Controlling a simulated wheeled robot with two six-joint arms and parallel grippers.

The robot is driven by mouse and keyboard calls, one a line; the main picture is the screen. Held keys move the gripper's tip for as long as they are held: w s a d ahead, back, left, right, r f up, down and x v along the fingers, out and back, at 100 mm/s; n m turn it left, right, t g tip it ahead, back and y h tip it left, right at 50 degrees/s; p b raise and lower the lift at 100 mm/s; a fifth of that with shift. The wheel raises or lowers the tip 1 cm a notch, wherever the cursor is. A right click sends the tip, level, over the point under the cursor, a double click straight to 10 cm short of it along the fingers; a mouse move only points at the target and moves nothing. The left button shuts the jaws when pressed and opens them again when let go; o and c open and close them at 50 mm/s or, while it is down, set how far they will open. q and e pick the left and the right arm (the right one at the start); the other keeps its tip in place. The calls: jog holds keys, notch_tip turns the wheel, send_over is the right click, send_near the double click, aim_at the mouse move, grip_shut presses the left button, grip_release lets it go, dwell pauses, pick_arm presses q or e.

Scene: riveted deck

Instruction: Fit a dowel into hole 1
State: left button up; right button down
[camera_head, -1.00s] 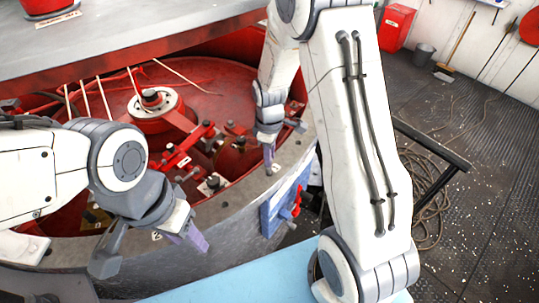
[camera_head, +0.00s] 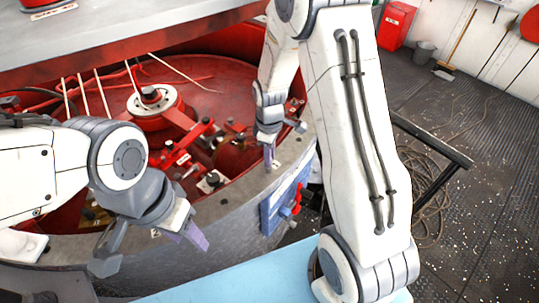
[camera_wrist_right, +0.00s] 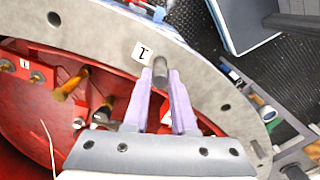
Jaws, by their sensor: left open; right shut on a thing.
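My right gripper (camera_wrist_right: 166,88) has purple fingers closed around a short grey dowel (camera_wrist_right: 160,70) at their tips, over the grey ring-shaped rim (camera_wrist_right: 196,75). A white tag (camera_wrist_right: 143,52) that appears to read 1 lies on the rim beside the dowel. Hole 1 itself is not visible, and I cannot tell whether the dowel's lower end is in it or above it. The right gripper also shows in the head view (camera_head: 270,158), low at the rim. My left gripper (camera_head: 150,245) is open and empty near the front of the rim, by a tag marked 2 (camera_head: 155,233).
The red round interior (camera_head: 200,95) holds a central hub (camera_head: 154,100), clamps and bolts. Brass-coloured fittings (camera_wrist_right: 70,83) show inside the rim. A blue box (camera_head: 285,200) hangs on the outer side. A light blue surface (camera_head: 225,275) lies in front. Coiled rope (camera_head: 428,190) lies on the floor.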

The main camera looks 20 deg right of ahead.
jog(key=shift+f+b, duration=0.5)
jog(key=shift+f, duration=0.25)
jog(key=c, duration=0.6)
grip_release()
jog(key=shift+r, duration=0.1)
jog(key=shift+c, duration=0.2)
notch_tip(320, 180, up, 10)
jog(key=shift+r, duration=0.2)
jog(key=shift+a, duration=0.1)
